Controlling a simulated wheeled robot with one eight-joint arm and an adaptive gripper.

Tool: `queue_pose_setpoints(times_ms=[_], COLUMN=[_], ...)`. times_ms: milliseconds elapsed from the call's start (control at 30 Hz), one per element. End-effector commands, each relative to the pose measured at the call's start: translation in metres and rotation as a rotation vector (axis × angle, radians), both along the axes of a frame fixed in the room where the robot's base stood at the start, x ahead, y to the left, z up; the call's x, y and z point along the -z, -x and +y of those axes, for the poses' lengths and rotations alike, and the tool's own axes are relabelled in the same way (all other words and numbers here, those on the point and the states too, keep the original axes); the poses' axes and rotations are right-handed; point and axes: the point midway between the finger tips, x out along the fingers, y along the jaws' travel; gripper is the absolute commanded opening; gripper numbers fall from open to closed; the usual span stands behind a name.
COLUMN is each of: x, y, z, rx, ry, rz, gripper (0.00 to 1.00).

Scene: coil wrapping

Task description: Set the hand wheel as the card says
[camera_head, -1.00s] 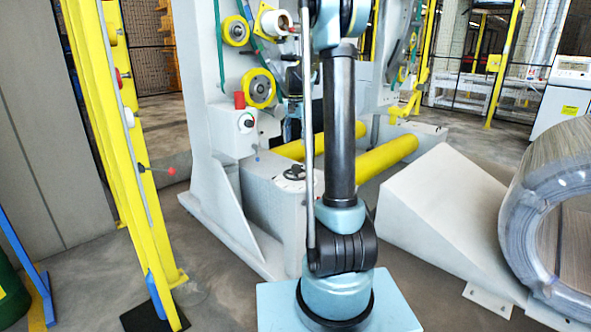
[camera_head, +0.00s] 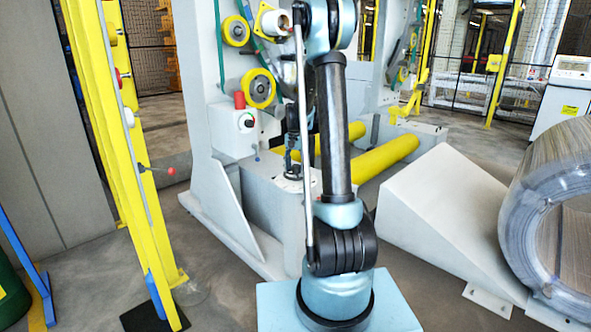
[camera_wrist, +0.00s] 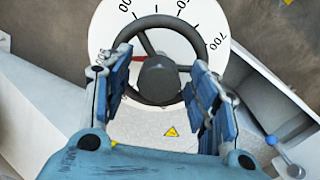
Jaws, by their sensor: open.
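The dark hand wheel (camera_wrist: 157,80), with a round hub and spokes, lies in the middle of the wrist view. Behind it is a white dial (camera_wrist: 108,28) with black ticks and numbers; "700" shows at right and a number ending in "00" at top left. A bit of red shows by the hub, partly hidden by the wheel. My gripper (camera_wrist: 161,62) is open, its blue fingers on either side of the hub, over the wheel; I cannot tell whether they touch it. In the head view my gripper (camera_head: 292,160) points down above the machine's low box. No readable card shows.
A grey machine frame (camera_head: 207,60) with yellow rollers (camera_head: 388,157) stands around the wheel. A control box with a red top (camera_head: 239,101) is just left of my gripper. A yellow post (camera_head: 120,150) stands left; a wedge ramp (camera_head: 445,210) and a coil (camera_head: 540,210) stand right.

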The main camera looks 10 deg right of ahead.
Motion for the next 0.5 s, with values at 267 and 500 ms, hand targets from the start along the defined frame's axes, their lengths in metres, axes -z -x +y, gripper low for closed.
queue_pose_setpoints(times_ms=[267,500], x=[0.0007,0.0005], y=[0.0000,-0.0003], z=[0.0000,0.0002], rx=[0.000,0.000], ry=[0.000,0.000], rz=[0.000,0.000], gripper=[0.50,0.10])
